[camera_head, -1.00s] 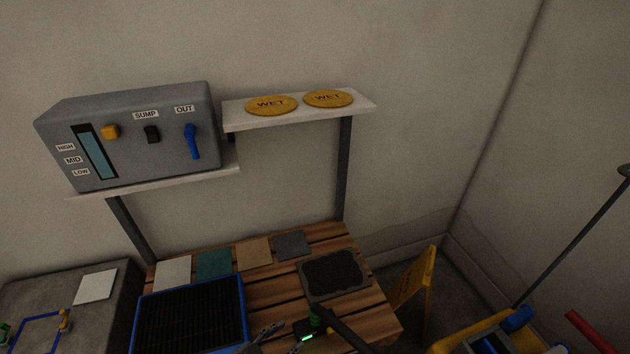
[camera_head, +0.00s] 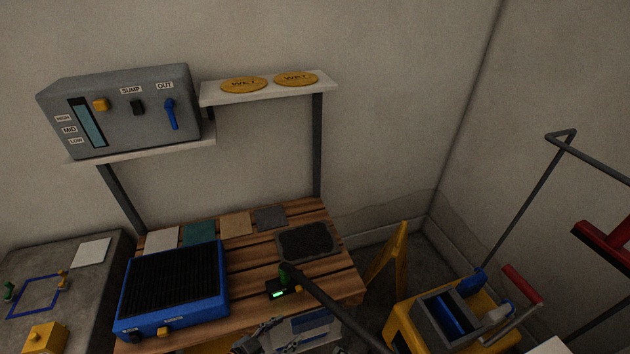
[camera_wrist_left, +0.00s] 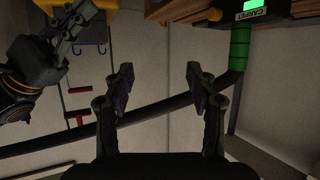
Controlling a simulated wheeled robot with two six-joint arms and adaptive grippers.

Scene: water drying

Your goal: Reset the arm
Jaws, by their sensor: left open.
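My left gripper (camera_head: 272,330) shows at the bottom edge of the head view, in front of the slatted wooden bench (camera_head: 254,265), partly cut off. In the left wrist view its two fingers (camera_wrist_left: 160,78) stand apart with nothing between them. A dark pole with a green sleeve (camera_wrist_left: 239,48) passes beyond the fingers, apart from them as far as I can tell. A dark jointed gripper part (camera_wrist_left: 76,30), probably my right gripper, shows at the upper left of that view; its jaw state is unclear.
On the bench are a blue tray unit with black grille (camera_head: 172,280), a dark mat (camera_head: 308,241) and a small box with green display (camera_head: 283,291). A yellow mop bucket (camera_head: 402,322) stands right. A grey control box (camera_head: 135,115) sits on a shelf above.

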